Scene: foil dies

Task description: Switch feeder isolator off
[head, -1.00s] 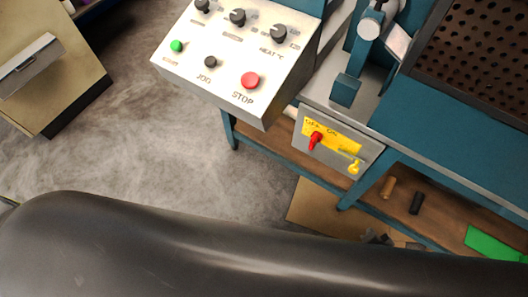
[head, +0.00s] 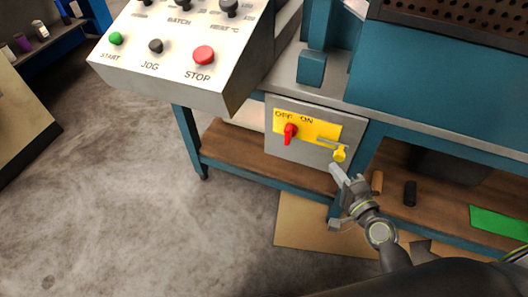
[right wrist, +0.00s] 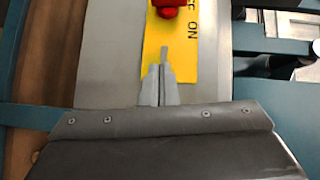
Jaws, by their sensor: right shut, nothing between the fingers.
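The feeder isolator is a grey box (head: 270,142) on the front of the blue bench, with a yellow plate (head: 322,129) marked OFF and ON. Its red handle (head: 290,131) sits below the lettering, its lower end tilted a little left. The red handle also shows at the top edge of the right wrist view (right wrist: 167,8), partly cut off. My right gripper (head: 337,172) is shut and empty, just below that yellow piece, right of and below the red handle. My left gripper is not in view.
A sloped control panel (head: 150,85) with a red STOP button (head: 204,55) overhangs at upper left of the isolator. The shelf below holds a tan cylinder (head: 377,181), a black cylinder (head: 410,193) and a green sheet (head: 500,222). The floor at left is clear.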

